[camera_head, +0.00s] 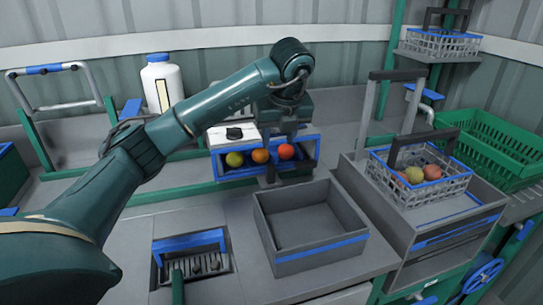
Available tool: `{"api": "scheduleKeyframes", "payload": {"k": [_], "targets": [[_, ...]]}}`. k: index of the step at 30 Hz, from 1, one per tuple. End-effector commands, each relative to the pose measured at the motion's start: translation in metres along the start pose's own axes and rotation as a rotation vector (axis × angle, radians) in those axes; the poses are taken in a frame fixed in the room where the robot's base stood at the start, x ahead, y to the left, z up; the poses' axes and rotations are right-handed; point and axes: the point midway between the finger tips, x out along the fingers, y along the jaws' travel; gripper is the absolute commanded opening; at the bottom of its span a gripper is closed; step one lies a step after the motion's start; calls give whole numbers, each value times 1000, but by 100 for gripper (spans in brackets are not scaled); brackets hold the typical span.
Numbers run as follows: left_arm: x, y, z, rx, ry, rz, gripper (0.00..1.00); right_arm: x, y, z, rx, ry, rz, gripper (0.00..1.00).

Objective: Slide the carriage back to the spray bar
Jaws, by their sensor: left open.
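A wire basket (440,188) with a blue rim and a dark upright handle holds several red and yellowish tomatoes. It sits on a grey box-like stand (460,235) with blue strips at the right, which may be the carriage; I cannot tell for sure. A tall grey frame with a dark top bar (398,75) rises behind the basket; it may be the spray bar. My left gripper (278,150) points down at the tomato rack, well left of the basket, and is open. Its fingertips are partly lost against the rack. My right gripper is not in view.
A blue-edged rack (225,172) holds three tomatoes. An empty grey bin (318,252) stands between it and the stand. A white bottle (165,83) stands behind my arm. Green crates (478,160) are at the far right. A blue handwheel (482,275) is at lower right.

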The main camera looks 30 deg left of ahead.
Motion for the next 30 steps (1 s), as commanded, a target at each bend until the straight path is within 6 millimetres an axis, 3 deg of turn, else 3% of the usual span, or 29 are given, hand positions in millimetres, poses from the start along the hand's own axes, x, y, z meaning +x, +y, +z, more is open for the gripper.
{"api": "scheduleKeyframes", "payload": {"k": [8, 21, 30], "targets": [[10, 5, 5, -19, -15, 18, 42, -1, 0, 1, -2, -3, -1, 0], [96, 6, 6, -17, -14, 17, 42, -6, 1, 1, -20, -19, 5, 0], [127, 5, 6, -16, -15, 14, 42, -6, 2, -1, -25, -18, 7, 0]]}}
